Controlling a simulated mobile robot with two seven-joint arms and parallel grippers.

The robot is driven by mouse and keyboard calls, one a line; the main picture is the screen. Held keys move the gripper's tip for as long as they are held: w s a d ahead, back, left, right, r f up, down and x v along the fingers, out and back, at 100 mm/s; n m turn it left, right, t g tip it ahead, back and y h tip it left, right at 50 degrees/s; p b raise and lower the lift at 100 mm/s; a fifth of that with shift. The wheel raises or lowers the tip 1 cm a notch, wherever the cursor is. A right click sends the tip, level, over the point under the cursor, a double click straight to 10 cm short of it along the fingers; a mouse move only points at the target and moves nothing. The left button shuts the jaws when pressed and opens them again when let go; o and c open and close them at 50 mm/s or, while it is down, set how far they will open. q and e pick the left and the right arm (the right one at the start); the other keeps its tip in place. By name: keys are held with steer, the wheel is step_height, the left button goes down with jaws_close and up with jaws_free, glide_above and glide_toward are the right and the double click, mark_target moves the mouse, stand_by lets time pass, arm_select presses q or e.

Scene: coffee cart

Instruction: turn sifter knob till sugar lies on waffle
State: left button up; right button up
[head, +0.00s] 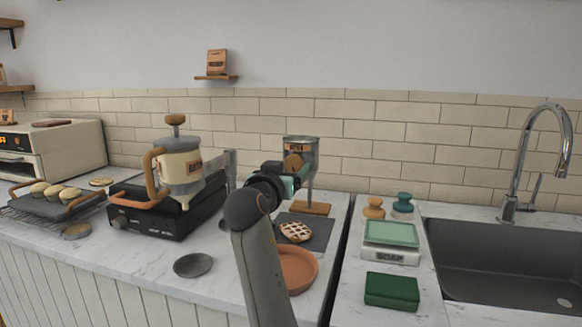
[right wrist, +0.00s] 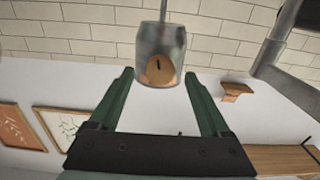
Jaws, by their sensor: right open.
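The sifter (head: 301,150) is a clear-grey canister with a wooden knob (head: 292,162) on its front, held up on a stand with a wooden base. The waffle (head: 296,232) is round, with a pale lattice pattern, and lies on a dark mat below and in front of the sifter. I cannot tell whether any sugar is on it. My right gripper (head: 297,176) is open at the sifter's front. In the right wrist view, the knob (right wrist: 160,70) shows between and beyond the green fingertips (right wrist: 160,80), with gaps on both sides. My left gripper is out of view.
A terracotta plate (head: 298,268) lies in front of the mat, partly behind my right arm. A batter dispenser (head: 181,165) stands over a black appliance (head: 150,214) at left. A scale (head: 391,250), green box (head: 392,290) and sink (head: 510,262) are at right.

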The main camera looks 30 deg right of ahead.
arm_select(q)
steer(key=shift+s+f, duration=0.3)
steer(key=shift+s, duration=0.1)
arm_select(e)
steer(key=v, duration=1)
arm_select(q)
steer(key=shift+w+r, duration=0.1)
arm_select(e)
steer(key=shift+s, duration=0.1)
